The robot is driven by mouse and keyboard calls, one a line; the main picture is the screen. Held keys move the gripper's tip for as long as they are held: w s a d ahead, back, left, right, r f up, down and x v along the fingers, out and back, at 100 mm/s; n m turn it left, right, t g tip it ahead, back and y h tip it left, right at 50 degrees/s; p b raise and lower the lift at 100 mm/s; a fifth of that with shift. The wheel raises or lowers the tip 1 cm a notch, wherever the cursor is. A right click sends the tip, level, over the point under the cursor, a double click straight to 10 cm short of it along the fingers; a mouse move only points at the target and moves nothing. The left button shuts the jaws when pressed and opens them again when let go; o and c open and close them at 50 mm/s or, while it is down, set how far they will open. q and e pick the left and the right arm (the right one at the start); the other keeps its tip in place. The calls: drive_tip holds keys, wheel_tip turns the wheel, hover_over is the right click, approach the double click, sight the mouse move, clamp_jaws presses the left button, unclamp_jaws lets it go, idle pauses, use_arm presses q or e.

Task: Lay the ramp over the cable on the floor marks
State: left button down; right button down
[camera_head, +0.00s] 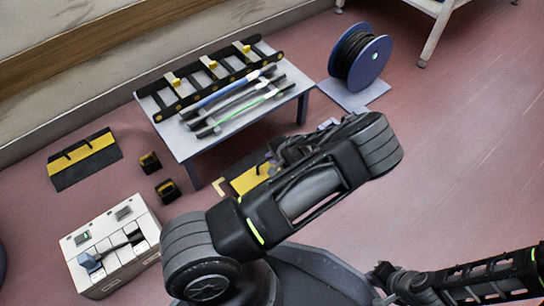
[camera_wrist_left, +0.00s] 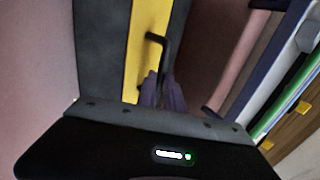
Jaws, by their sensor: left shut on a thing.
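A black ramp with a yellow band (camera_head: 250,178) shows partly behind my left arm, in front of the table. In the left wrist view the ramp (camera_wrist_left: 103,45) has a black handle (camera_wrist_left: 158,40) on its yellow band. My left gripper (camera_wrist_left: 162,90) is shut on that handle; in the head view (camera_head: 290,152) my arm mostly hides it. I cannot tell whether the ramp touches the floor. A yellow corner floor mark (camera_head: 219,187) shows at its left; other marks are hidden. I cannot make out the cable on the floor. My right gripper (camera_head: 385,273) is at the lower right, its fingers unclear.
A similar ramp (camera_head: 85,158) lies on the floor at left, near two small black-and-yellow pieces (camera_head: 150,162). A table (camera_head: 183,145) holds a black rack and several rods. A white box (camera_head: 110,235) stands front left. The right floor is clear.

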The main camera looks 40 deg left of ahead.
sight(269, 165)
use_arm(q)
wheel_tip(269, 165, down, 5)
drive_tip(key=b, duration=0.2)
drive_tip(key=shift+b, duration=0.4)
drive_tip(key=shift+r, duration=0.1)
drive_tip(key=c, duration=1.9)
unclamp_jaws()
drive_tip(key=shift+f, duration=0.2)
drive_tip(key=shift+c, duration=0.2)
drive_tip(key=o, duration=0.5)
drive_tip(key=shift+c, duration=0.2)
drive_tip(key=shift+r, duration=0.15)
